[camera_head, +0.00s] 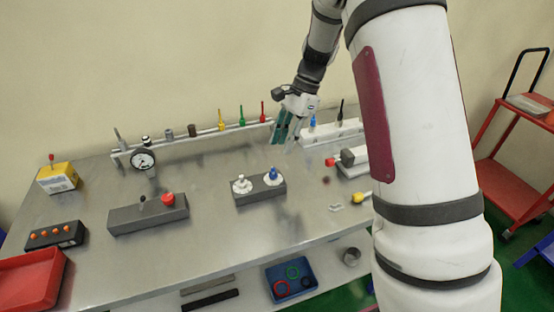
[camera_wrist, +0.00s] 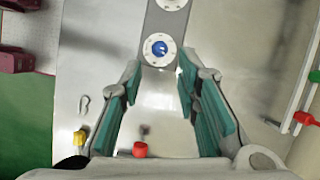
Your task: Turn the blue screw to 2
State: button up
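The blue screw (camera_head: 273,173) sits on a round white dial on a dark grey block (camera_head: 247,193), beside a white screw (camera_head: 241,184) on a second dial. In the wrist view the blue screw (camera_wrist: 159,48) lies beyond my fingertips, near the top middle, with its white dial (camera_wrist: 148,57) around it. The dial marks are too small to read. My gripper (camera_head: 287,135) is above the back of the table, up and right of the block, and apart from the screw. Its teal-padded fingers (camera_wrist: 157,85) are spread wide with nothing between them.
A grey block with a red button (camera_head: 168,199) stands left of the screw block. A rack rail (camera_head: 205,131) with several coloured tools and a gauge (camera_head: 144,159) runs along the back. A small red-ended device (camera_head: 331,162) and a yellow knob (camera_head: 358,197) lie right. Bare table surrounds the screw block.

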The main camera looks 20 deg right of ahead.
aim_at(274, 168)
jog(key=x, duration=0.6)
jog(key=shift+a+f+p, duration=0.15)
jog(key=shift+f+p, duration=0.2)
jog(key=shift+p, duration=0.05)
grip_shut()
